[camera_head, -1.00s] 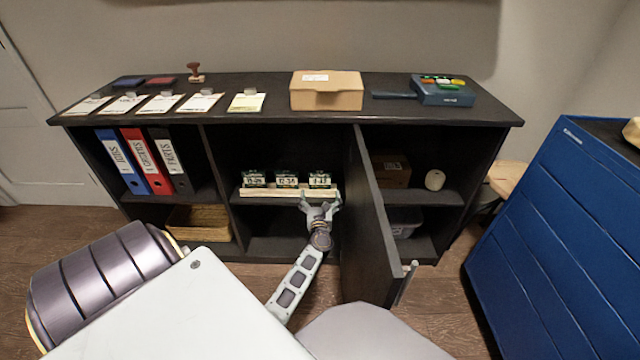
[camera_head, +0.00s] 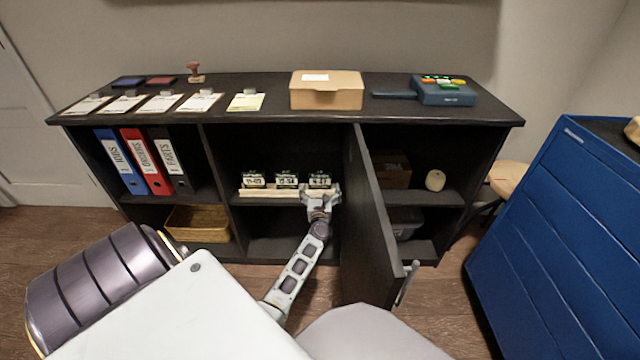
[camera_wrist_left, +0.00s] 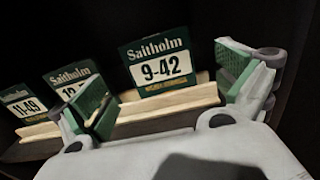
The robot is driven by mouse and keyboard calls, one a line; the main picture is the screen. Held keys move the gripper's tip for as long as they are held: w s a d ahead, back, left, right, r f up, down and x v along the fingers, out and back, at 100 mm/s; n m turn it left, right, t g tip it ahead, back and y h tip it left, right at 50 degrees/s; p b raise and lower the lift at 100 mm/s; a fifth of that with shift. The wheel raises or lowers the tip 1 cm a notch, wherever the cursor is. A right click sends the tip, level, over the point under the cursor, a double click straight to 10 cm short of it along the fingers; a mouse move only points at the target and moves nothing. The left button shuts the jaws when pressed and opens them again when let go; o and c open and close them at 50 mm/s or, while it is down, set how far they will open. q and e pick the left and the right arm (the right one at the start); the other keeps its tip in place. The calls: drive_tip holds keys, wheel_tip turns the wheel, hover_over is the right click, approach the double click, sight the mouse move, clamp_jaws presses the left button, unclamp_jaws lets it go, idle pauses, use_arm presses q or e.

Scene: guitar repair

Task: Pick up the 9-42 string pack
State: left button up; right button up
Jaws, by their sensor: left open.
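The 9-42 string pack (camera_wrist_left: 160,68) is a dark green Saltholm pack with a white label, standing upright in a pale wooden rack (camera_wrist_left: 170,101). In the head view it is the rightmost pack (camera_head: 319,180) on the middle compartment's shelf. My left gripper (camera_wrist_left: 170,88) is open, its green-padded fingers on either side of the pack in the wrist view, with gaps between. I cannot tell if the fingertips reach around it. In the head view the left gripper (camera_head: 321,197) is at the rack's right end, just below the pack. My right gripper is not in view.
The 10-something pack (camera_wrist_left: 72,88), its label partly hidden by a finger, and the 11-49 pack (camera_wrist_left: 24,104) stand left of it. The open cabinet door (camera_head: 372,220) is close on the arm's right. The shelf above limits height.

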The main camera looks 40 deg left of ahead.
sight(320, 180)
use_arm(q)
drive_tip(key=shift+w+a, duration=0.3)
drive_tip(key=shift+w, duration=0.05)
drive_tip(key=shift+b+x, duration=0.5)
drive_tip(key=shift+x, duration=0.75)
drive_tip(key=shift+w+a, duration=0.25)
drive_tip(key=shift+a, duration=0.1)
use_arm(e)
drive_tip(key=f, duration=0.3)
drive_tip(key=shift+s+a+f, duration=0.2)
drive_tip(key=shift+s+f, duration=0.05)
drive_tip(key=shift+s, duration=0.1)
use_arm(q)
drive_tip(key=c, duration=0.7)
drive_tip(key=shift+c, duration=1)
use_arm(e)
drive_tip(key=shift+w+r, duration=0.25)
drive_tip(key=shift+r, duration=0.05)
